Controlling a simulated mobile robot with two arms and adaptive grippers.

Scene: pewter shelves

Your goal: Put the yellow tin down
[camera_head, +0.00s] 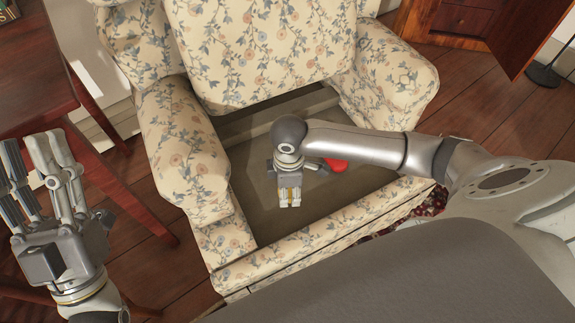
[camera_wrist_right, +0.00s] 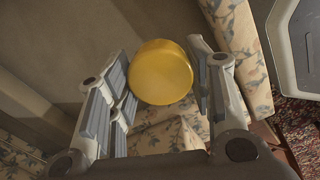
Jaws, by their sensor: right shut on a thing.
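The yellow tin (camera_wrist_right: 162,72) sits between the fingers of my right gripper (camera_wrist_right: 163,85) in the right wrist view, its round face showing. My right gripper (camera_head: 290,200) is shut on it, over the seat of the floral armchair (camera_head: 262,175). In the head view only a small bit of yellow shows at the gripper; the rest of the tin is hidden. I cannot tell whether the tin touches the seat. My left gripper (camera_head: 30,145) is open and empty, to the left of the armchair.
A red object (camera_head: 337,164) lies on the seat beside my right forearm, partly hidden by it. The armchair's padded arms (camera_head: 185,145) and front edge (camera_head: 300,258) border the seat. A dark red wooden table (camera_head: 35,75) stands at the left. The seat's left part is clear.

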